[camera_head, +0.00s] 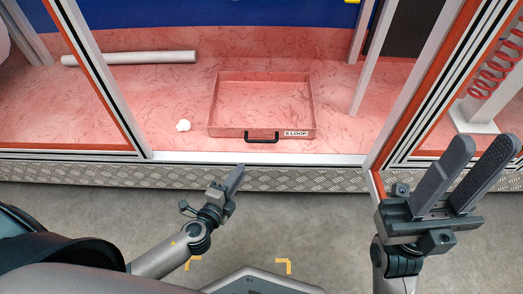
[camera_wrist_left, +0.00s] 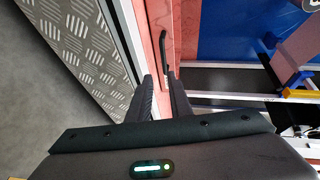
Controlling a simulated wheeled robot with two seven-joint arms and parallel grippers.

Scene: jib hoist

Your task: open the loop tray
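The loop tray (camera_head: 262,84) is a shallow, square, reddish tray with a marbled look. It sits on the matching floor of the bay, its front near the sill. Its black bar handle (camera_head: 262,140) is on the front face beside a white label ending in "LOOP" (camera_head: 296,133). My left gripper (camera_head: 239,169) is in front of the sill, below and slightly left of the handle, apart from it. In the left wrist view the handle (camera_wrist_left: 165,52) lies just beyond the parted, empty fingertips (camera_wrist_left: 161,78). My right gripper (camera_head: 482,158) is open and empty at the right.
A metal sill (camera_head: 300,158) with tread plate below runs along the bay front. Grey posts stand either side of the opening. A white crumpled lump (camera_head: 183,125) lies left of the tray and a pale tube (camera_head: 130,58) behind. A red coil (camera_head: 497,68) hangs far right.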

